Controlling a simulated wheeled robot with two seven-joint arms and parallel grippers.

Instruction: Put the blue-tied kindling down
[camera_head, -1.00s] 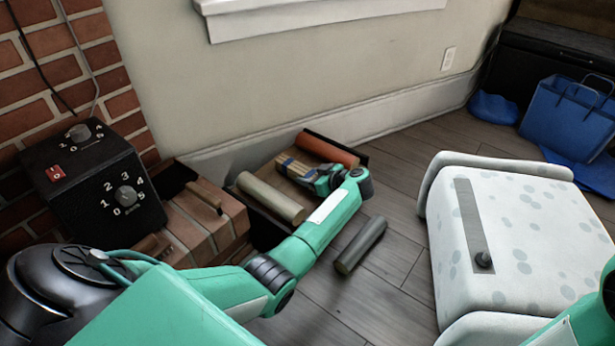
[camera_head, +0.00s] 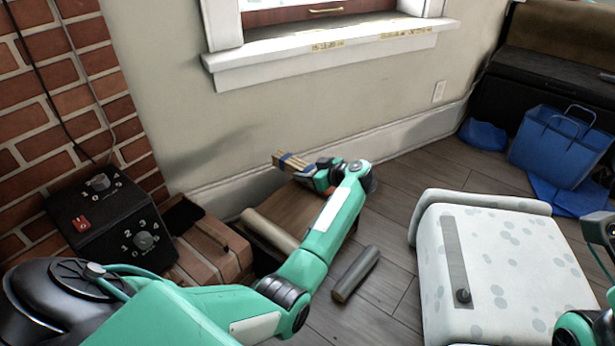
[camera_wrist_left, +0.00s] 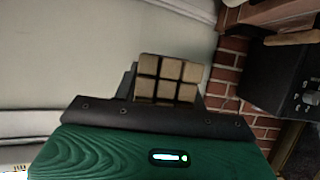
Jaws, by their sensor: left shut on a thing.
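The blue-tied kindling (camera_head: 291,162) is a small bundle of pale sticks with a dark blue band. My left gripper (camera_head: 312,171) is shut on it and holds it raised, above the back of a low brown wooden box (camera_head: 290,207) near the wall. In the left wrist view, the square stick ends of the kindling (camera_wrist_left: 168,78) show beyond the dark gripper body. My left forearm hides the right part of the box. A dark grey part of my right arm shows at the right edge, but its fingers cannot be made out.
A beige roll (camera_head: 269,231) lies at the box's left side. A dark grey roll (camera_head: 355,274) lies on the floor. A black control box (camera_head: 112,226) stands at the left by the brick wall. A spotted white seat (camera_head: 505,265) and blue bag (camera_head: 558,145) are at the right.

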